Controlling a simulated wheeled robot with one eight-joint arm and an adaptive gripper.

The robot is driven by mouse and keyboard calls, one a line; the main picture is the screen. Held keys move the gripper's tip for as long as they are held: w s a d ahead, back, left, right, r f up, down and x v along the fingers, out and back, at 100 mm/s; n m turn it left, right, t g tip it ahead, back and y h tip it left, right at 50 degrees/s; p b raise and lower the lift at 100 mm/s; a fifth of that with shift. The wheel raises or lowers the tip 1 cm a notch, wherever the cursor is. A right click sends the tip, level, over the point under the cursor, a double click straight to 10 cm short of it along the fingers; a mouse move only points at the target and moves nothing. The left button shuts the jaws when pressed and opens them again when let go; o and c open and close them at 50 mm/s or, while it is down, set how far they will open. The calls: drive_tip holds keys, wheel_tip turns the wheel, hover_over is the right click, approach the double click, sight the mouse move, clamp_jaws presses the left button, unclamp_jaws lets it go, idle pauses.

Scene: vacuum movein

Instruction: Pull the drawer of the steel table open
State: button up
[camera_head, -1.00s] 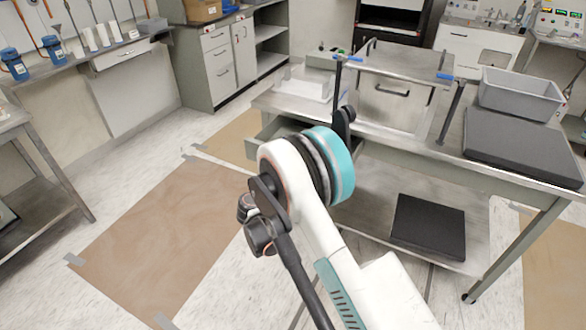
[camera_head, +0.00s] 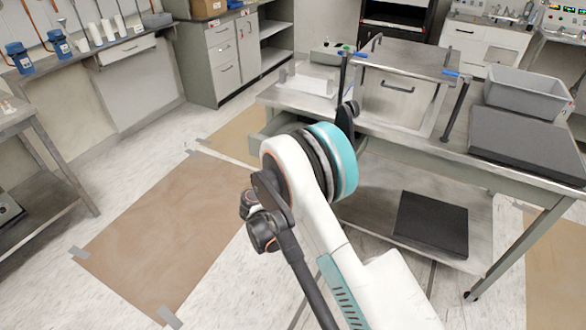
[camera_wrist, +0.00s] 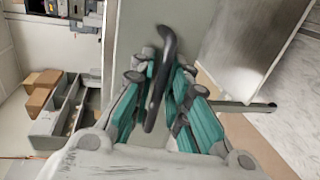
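The steel table (camera_head: 395,133) stands to the right of centre in the head view. Its drawer (camera_head: 256,143) sticks out at the table's left end, partly open, with much of it hidden behind my arm. In the wrist view the grey-green drawer front (camera_wrist: 185,22) fills the upper middle, and a black bar handle (camera_wrist: 163,65) stands out from it. My gripper (camera_wrist: 166,72) has its teal fingers on both sides of the handle and looks shut on it; the contact itself is partly hidden. The head view does not show the fingers.
A steel box with a handle (camera_head: 398,88), a grey bin (camera_head: 525,97) and a dark slab (camera_head: 530,140) are on the tabletop. A black slab (camera_head: 432,224) lies on the lower shelf. Open floor with a brown mat (camera_head: 165,230) lies left of my arm.

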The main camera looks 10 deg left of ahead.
drive_tip(key=v, duration=1.2)
